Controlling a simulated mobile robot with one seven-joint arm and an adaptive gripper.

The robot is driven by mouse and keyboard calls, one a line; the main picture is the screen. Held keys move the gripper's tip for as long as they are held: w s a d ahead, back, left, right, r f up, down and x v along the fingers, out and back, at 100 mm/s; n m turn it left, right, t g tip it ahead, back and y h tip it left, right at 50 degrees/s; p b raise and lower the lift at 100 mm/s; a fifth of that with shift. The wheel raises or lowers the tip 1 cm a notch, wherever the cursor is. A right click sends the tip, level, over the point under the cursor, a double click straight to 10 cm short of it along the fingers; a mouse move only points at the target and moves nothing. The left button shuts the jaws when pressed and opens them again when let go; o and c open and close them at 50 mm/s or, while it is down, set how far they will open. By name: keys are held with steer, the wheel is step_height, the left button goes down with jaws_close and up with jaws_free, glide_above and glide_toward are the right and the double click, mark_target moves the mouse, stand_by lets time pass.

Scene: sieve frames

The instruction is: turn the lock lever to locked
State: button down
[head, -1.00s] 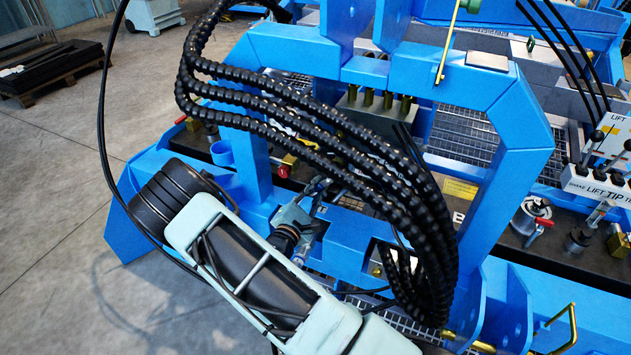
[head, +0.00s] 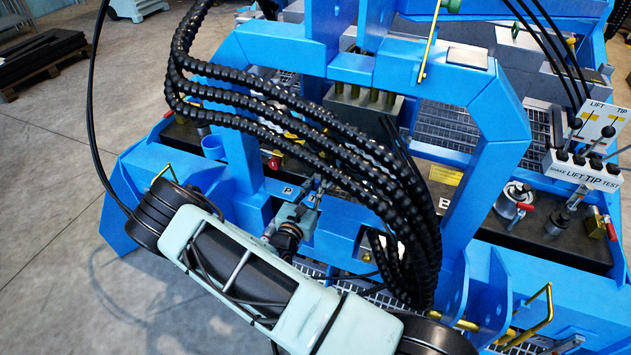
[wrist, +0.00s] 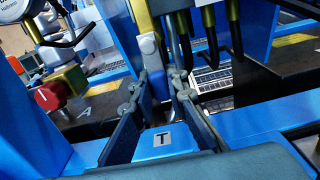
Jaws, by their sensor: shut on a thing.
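My gripper (wrist: 160,80) is shut on this lever near the fingertips. A blue surface with a square "T" label (wrist: 164,140) lies below, between the fingers. In the head view my gripper (head: 316,192) reaches into the blue frame behind the black hoses. The lever is too small and covered there to make out. No marking of a locked position is readable.
A bundle of black hoses (head: 290,125) arches close over my gripper. The blue frame (head: 500,120) surrounds the work area. In the wrist view a red knob (wrist: 50,97) is at left and several dark hooked pipes (wrist: 210,35) are at right. Open floor (head: 50,180) lies left.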

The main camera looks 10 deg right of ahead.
stand_by(0.5)
steer(key=c, duration=1.9)
jaws_free()
steer(key=v, duration=1.2)
steer(key=shift+s, duration=0.1)
